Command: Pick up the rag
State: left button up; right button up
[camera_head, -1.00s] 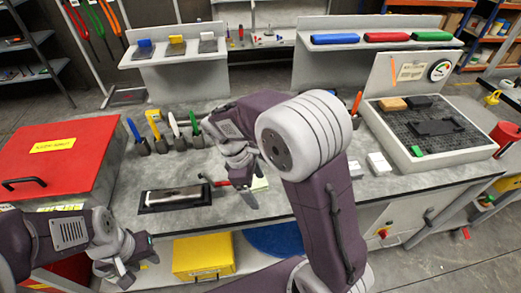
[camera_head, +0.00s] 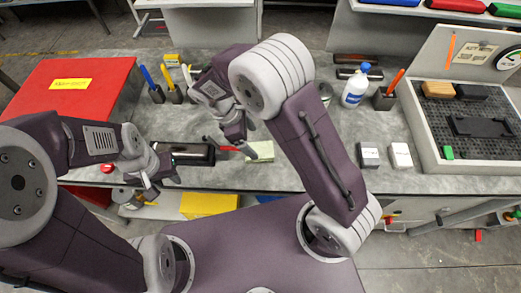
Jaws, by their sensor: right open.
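A pale green, flat, folded piece that looks like the rag (camera_head: 262,151) lies on the grey workbench (camera_head: 300,175), near its front edge. My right gripper (camera_head: 232,147) is open just left of it and above the bench, with its fingers pointing down. The fingers seem empty, and I cannot tell whether they touch the rag. A red-handled tool lies partly hidden under this gripper. My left gripper (camera_head: 163,187) looks open and empty at the bench's front edge, by the black tray (camera_head: 198,161).
A red box (camera_head: 65,88) stands at the left. Upright colored tools in holders (camera_head: 157,94) stand behind the black tray.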

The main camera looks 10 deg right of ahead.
aim_at(259, 150)
jog(key=shift+s+f, duration=0.15)
jog(key=shift+f, duration=0.2)
jog(key=x, duration=0.4)
jog(key=shift+s, duration=0.25)
jog(key=shift+w+d+f, duration=0.15)
jog(key=shift+d+f, duration=0.05)
jog(key=shift+f, duration=0.1)
jog(key=shift+a+r, duration=0.1)
jog(key=shift+f, duration=0.25)
jog(key=c, duration=1.4)
jog(key=shift+c, duration=0.2)
